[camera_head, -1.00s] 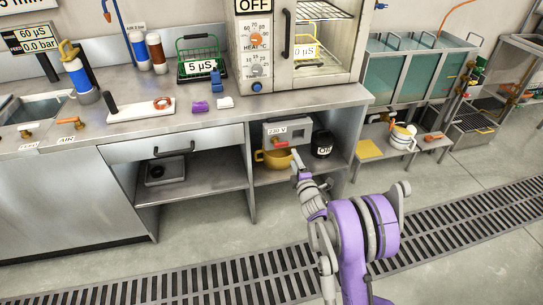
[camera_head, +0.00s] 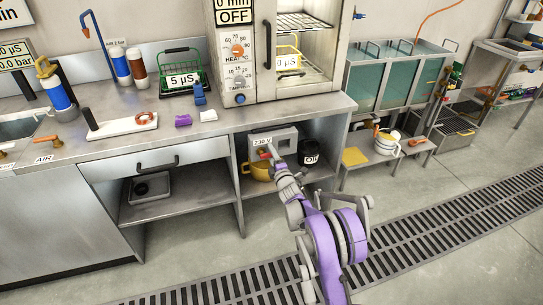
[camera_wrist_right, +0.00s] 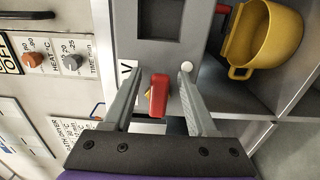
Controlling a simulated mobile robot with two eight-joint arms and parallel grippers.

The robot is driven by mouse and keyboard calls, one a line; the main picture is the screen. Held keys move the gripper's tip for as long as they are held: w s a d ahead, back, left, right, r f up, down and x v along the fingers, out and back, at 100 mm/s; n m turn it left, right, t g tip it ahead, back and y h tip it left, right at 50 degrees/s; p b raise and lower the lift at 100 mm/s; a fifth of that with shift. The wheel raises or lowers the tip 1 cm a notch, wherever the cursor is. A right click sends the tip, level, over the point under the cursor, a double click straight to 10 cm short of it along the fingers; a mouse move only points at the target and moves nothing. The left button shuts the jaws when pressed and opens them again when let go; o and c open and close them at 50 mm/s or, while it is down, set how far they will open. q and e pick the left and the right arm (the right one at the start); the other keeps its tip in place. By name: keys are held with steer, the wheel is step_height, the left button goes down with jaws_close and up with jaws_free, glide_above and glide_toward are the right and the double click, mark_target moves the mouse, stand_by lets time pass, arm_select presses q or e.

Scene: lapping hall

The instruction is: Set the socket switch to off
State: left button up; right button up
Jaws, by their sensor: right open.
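The grey socket box (camera_head: 286,135), labelled 230 V, stands in the open bay under the bench. Its red switch lever (camera_wrist_right: 158,95) shows in the right wrist view, with a small yellow piece at its left side. My right gripper (camera_head: 271,155) is at the front of the box; in the right wrist view its open fingers (camera_wrist_right: 159,72) straddle the red lever, with a gap on each side. A small white round spot (camera_wrist_right: 187,66) is by the right fingertip. Whether the fingers touch the box face is unclear. My left gripper is out of view.
A yellow mug (camera_head: 257,174) stands beside and below the box, near my right gripper. A black jar (camera_head: 309,158) stands right of it. The oven (camera_head: 228,60) and the bench top (camera_head: 70,145) are above. Open floor with a drain grate (camera_head: 410,235) lies in front.

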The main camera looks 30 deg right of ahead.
jaws_close()
stand_by(0.5)
steer(key=m, duration=0.2)
steer(key=f+m+b, duration=0.1)
steer(key=m, duration=0.1)
steer(key=shift+a+f, duration=0.15)
steer(key=shift+f, duration=0.05)
steer(key=shift+w+a+f+m, duration=0.15)
steer(key=shift+a+f+m, duration=0.3)
steer(key=shift+m, duration=1.9)
steer(key=shift+w+a+f+m, duration=0.1)
steer(key=shift+a+f+m, duration=0.35)
steer(key=shift+m, duration=1.85)
steer(key=shift+w+a+f+m, duration=0.15)
steer(key=shift+a+m, duration=0.5)
steer(key=shift+m, duration=1.7)
